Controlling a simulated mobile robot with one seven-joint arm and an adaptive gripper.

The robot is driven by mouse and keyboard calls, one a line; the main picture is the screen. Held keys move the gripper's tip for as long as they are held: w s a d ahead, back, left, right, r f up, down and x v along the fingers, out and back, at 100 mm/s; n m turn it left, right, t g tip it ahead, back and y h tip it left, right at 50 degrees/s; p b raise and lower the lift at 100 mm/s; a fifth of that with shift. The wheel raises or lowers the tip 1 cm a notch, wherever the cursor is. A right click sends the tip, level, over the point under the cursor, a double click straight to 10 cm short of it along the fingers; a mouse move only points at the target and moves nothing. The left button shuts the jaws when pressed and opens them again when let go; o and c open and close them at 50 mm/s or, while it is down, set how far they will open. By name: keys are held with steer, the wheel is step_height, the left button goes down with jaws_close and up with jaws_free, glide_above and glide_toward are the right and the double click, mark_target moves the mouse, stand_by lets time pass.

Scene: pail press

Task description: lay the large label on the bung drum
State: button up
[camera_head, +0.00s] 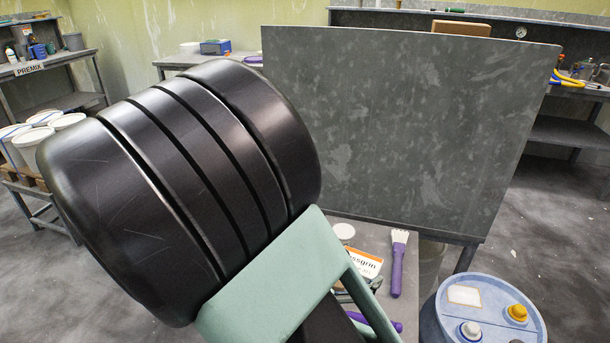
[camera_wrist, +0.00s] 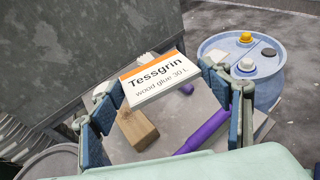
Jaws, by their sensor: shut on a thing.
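The large label (camera_wrist: 157,83) is white with an orange band and reads "Tessgrin wood glue 30 L". My gripper (camera_wrist: 155,86) is shut on it, with one finger at each side edge. In the head view the label (camera_head: 365,263) shows partly past my arm, above the grey bench. The bung drum (camera_head: 440,318) is blue, at the lower right, with a yellow cap, a white cap and a pale outlined patch (camera_head: 465,295) on its top. In the wrist view the drum (camera_wrist: 262,88) stands beyond and right of the label, apart from it.
A grey upright panel (camera_head: 400,130) rises behind the bench. A purple-handled brush (camera_head: 398,265) and a wooden block (camera_wrist: 137,128) lie on the bench. A white tub (camera_head: 344,231) is near the panel. Floor right of the drum is clear.

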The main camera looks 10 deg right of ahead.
mark_target(366, 278)
steer(key=w+r, duration=0.1)
steer(key=w, duration=0.8)
steer(key=shift+a+n+t, duration=0.3)
steer(key=shift+a+t, duration=0.1)
steer(key=shift+a, duration=0.05)
step_height(366, 278, up, 14)
steer(key=p, duration=2)
steer(key=shift+w, duration=0.1)
steer(key=shift+m+g, duration=0.4)
steer(key=s+f+b, duration=0.4)
steer(key=f+b, duration=0.1)
steer(key=b, duration=0.1)
steer(key=s+d+f+b, duration=0.1)
steer(key=s+f+b, duration=0.2)
steer(key=b, duration=0.4)
steer(key=s+f+b, duration=0.4)
steer(key=f+b, duration=0.2)
steer(key=shift+s+d+f, duration=0.3)
steer(key=shift+s+f, duration=0.05)
steer(key=shift+s+d+f+b, duration=0.15)
steer(key=shift+s+f+b, duration=0.05)
steer(key=shift+s+b, duration=0.25)
